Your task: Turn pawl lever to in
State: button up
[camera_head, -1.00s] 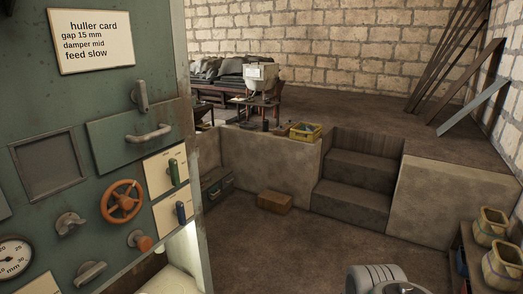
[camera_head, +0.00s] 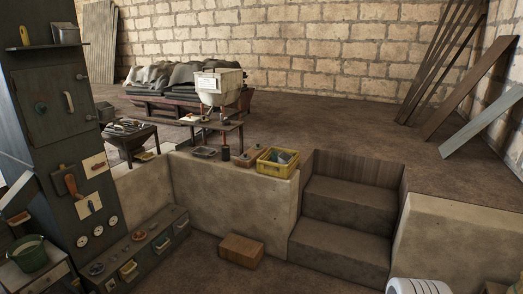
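No label naming the pawl lever can be read in this view. A dark cabinet (camera_head: 57,120) stands at the left edge. A white ribbed part of my arm shows at the bottom right, far from the cabinet. My gripper itself is out of view.
A low bench with drawers (camera_head: 139,250) runs along the pit wall. A wooden box (camera_head: 241,250) lies on the floor before it. Steps (camera_head: 340,222) lead up to the raised floor. A yellow crate (camera_head: 277,163) sits on the ledge. A green bucket (camera_head: 31,254) stands bottom left.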

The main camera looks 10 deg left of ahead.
aim_at(97, 166)
jog(key=u, duration=0.45)
jog(key=i, duration=1.25)
jog(key=u, duration=1.25)
jog(key=i, duration=1)
jog(key=u, duration=0.4)
jog(key=i, duration=0.85)
jog(key=u, duration=0.65)
jog(key=i, duration=0.35)
jog(key=u, duration=0.3)
